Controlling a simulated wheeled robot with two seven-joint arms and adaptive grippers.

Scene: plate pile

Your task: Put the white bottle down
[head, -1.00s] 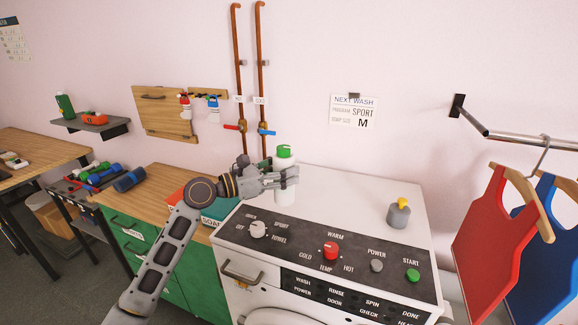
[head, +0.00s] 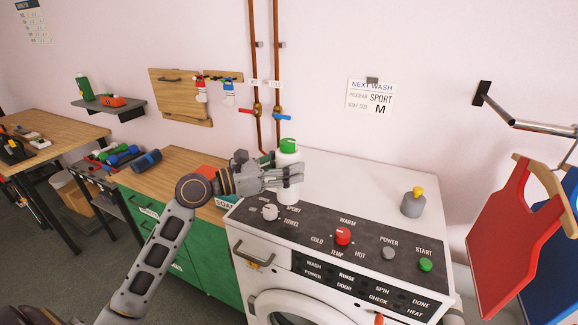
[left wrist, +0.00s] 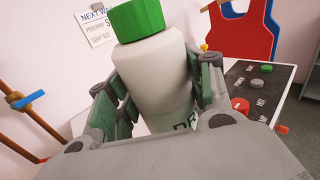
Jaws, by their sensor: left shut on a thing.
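The white bottle (head: 287,161) with a green cap stands upright at the back left of the washing machine's white top (head: 345,180). My left gripper (head: 290,175) comes from the left and is shut around the bottle's body. In the left wrist view the bottle (left wrist: 155,75) sits between the two green-padded fingers (left wrist: 160,95), its cap at the top. The bottle's base is at or very near the machine top; I cannot tell whether it touches. My right gripper is not in view.
A grey weight-like object with a yellow top (head: 412,203) stands at the right of the machine top. The control panel (head: 335,235) with knobs runs along the front. Red and blue bibs (head: 520,235) hang at the right. The middle of the top is clear.

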